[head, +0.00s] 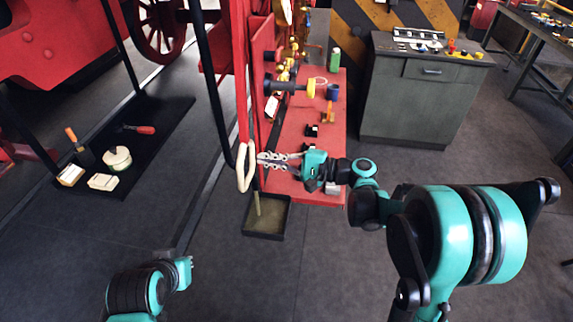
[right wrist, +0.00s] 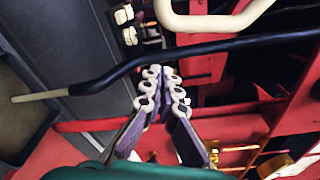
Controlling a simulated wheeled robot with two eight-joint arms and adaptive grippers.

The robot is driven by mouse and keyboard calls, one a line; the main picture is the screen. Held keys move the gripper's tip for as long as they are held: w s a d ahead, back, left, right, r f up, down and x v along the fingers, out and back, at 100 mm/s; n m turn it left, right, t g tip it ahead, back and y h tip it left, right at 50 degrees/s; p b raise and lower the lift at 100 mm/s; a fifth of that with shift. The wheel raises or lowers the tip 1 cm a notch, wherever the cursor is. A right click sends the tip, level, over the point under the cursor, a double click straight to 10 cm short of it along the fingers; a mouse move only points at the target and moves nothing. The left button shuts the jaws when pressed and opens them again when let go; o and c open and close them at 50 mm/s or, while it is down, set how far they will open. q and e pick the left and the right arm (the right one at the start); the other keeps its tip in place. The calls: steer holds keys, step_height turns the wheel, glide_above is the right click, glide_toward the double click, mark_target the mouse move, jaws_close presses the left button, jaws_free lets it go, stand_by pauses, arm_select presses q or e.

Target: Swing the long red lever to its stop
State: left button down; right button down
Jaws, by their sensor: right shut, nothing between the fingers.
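The long red lever (head: 241,75) is a tall thin bar near the middle of the head view. It hangs upright and ends low in a cream loop handle (head: 251,175). The loop also shows at the top of the right wrist view (right wrist: 185,22). My right gripper (head: 261,159) is shut and empty, its tips close beside the loop on its right. In the right wrist view the tips (right wrist: 162,72) point toward a black rod, with the loop past it; contact cannot be told. Only part of my left arm shows, low at left; its gripper is not discernible.
The black rod (right wrist: 200,50) has a cream end over a shallow tray (head: 248,233) on the floor. A red bench (head: 305,190) with small parts stands right of the lever. A grey cabinet (head: 405,110) stands behind. A dark mat (head: 150,125) with tools lies left. Front floor is clear.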

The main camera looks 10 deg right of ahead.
arm_select(q)
steer(key=shift+f, duration=0.4)
arm_select(e)
steer(key=s, duration=0.1)
steer(key=s+a+r, duration=0.1)
steer(key=s, duration=0.1)
steer(key=shift+a+r, duration=0.25)
steer(key=shift+a, duration=0.1)
